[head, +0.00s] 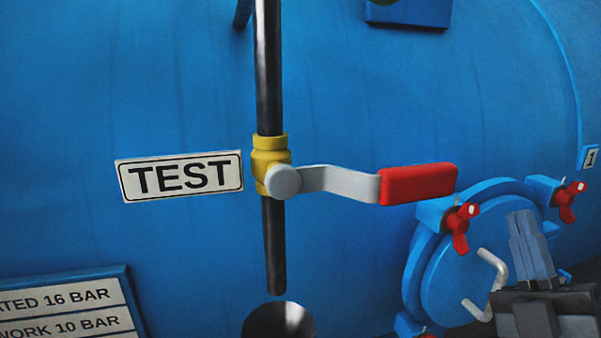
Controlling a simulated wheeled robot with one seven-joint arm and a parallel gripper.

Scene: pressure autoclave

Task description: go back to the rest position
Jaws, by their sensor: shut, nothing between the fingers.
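My gripper (521,215) is at the lower right, its dark fingers together and pointing up. Nothing shows between them. It is in front of the round blue hatch (450,285) and hides part of it. The rest of my arm is cut off by the bottom right of the picture. The test valve (269,160) has a yellow body on a dark vertical pipe (269,75). Its grey lever with a red grip (418,184) points right, across the pipe. My gripper is apart from the lever, to its lower right.
The blue vessel (80,90) fills the background. The hatch has red wing nuts (461,228) and a bent metal handle (490,290). A dark funnel (278,320) sits under the pipe end. A TEST label (180,177) and a rating plate (65,312) are at the left.

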